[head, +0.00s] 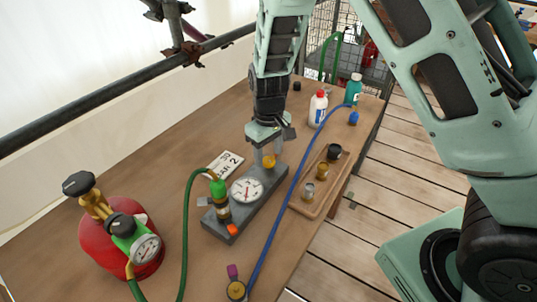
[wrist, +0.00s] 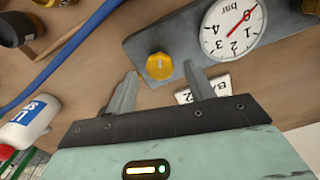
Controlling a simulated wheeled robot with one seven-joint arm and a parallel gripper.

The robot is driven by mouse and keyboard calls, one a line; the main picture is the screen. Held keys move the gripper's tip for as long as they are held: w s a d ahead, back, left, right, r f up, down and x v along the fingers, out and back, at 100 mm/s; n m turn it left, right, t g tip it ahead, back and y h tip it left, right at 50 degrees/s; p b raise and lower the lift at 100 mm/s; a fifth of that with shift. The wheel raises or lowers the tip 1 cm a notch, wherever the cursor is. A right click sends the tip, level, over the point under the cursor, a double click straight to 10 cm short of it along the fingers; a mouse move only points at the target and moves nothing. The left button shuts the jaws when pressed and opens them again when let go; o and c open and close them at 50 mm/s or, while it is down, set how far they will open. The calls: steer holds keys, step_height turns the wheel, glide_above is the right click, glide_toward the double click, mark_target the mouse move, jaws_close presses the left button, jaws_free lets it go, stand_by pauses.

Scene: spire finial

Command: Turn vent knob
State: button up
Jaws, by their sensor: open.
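The yellow vent knob (wrist: 159,66) sits on the end of a grey gauge block (wrist: 185,32), just beyond my fingertips in the wrist view. In the head view the knob (head: 269,161) shows beside my fingers at the far end of the block (head: 217,228). My gripper (wrist: 158,80) is open and empty, its two fingers spread to either side of the knob's line. I cannot tell whether the fingers touch it. The white dial gauge (wrist: 233,28) on the block has a red needle; it also shows in the head view (head: 247,190).
A red gas cylinder (head: 113,255) with a regulator stands at the left. A green hose (head: 187,235) and a blue hose (head: 290,195) run near the block. A wooden tray (head: 305,209) with fittings lies right. Bottles (head: 318,108) stand behind. A number card (head: 225,164) lies left of the block.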

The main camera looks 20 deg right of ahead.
steer(key=shift+f, duration=0.75)
steer(key=c, duration=1)
steer(key=shift+o, duration=0.2)
steer(key=shift+m+p, duration=0.3)
steer(key=shift+m, duration=0.1)
steer(key=shift+r+m+p, duration=0.1)
steer(key=shift+m+p, duration=0.45)
steer(key=shift+m, duration=0.45)
steer(key=m+p, duration=0.1)
steer(key=m, duration=0.2)
steer(key=shift+m+p, duration=0.3)
steer(key=shift+p, duration=0.05)
steer(key=m+p, duration=0.2)
steer(key=m, duration=0.3)
steer(key=shift+m, duration=0.4)
steer(key=shift+p, duration=0.3)
